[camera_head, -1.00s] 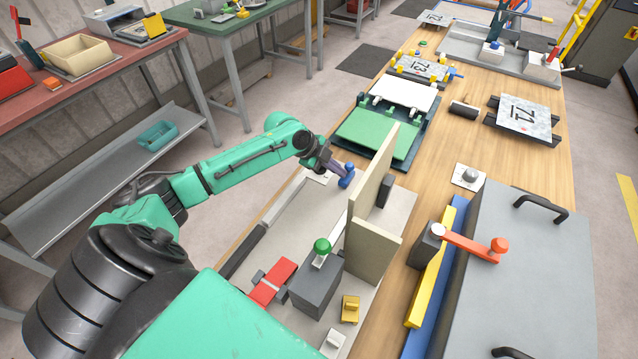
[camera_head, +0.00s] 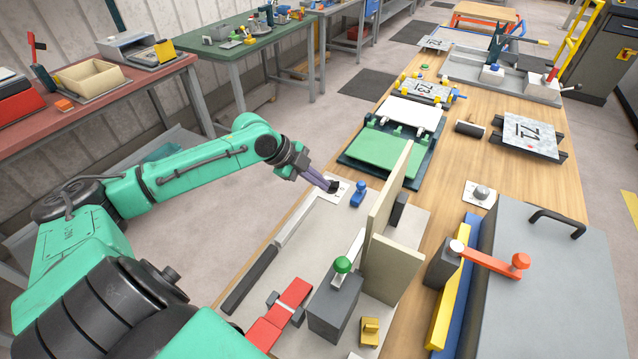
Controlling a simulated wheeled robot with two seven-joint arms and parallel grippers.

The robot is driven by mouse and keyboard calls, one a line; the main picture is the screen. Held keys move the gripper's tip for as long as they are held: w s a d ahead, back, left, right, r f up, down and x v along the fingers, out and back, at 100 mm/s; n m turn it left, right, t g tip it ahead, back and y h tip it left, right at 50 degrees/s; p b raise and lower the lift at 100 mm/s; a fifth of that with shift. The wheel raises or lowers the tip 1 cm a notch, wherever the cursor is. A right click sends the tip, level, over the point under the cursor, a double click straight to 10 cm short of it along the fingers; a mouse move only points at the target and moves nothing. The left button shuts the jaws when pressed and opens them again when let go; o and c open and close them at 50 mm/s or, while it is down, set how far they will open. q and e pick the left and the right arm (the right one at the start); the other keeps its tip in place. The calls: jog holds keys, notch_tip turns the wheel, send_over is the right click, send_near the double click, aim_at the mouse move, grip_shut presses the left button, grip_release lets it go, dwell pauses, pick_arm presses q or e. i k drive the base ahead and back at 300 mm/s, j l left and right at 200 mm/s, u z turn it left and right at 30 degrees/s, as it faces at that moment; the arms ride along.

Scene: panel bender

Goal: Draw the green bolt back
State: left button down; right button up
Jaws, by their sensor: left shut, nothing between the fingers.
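The green bolt knob (camera_head: 342,265) sits on top of a dark grey block (camera_head: 334,306), with a flat silver bar (camera_head: 356,243) running from it toward the beige upright panel (camera_head: 385,212). My left gripper (camera_head: 333,187) is beyond the bolt, up and to the left of the blue knob (camera_head: 358,194). Its fingers are shut and empty, by a small white plate (camera_head: 343,191) at the bench's left edge. It is clear of the green bolt. My right gripper is out of view.
A red clamp-like bar (camera_head: 280,312) lies left of the block and a yellow piece (camera_head: 370,331) to its right. An orange-red lever (camera_head: 490,259) stands by the large grey plate (camera_head: 560,290). A green panel (camera_head: 386,150) lies beyond the blue knob.

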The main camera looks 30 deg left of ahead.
aim_at(342, 265)
jog(key=k, duration=1)
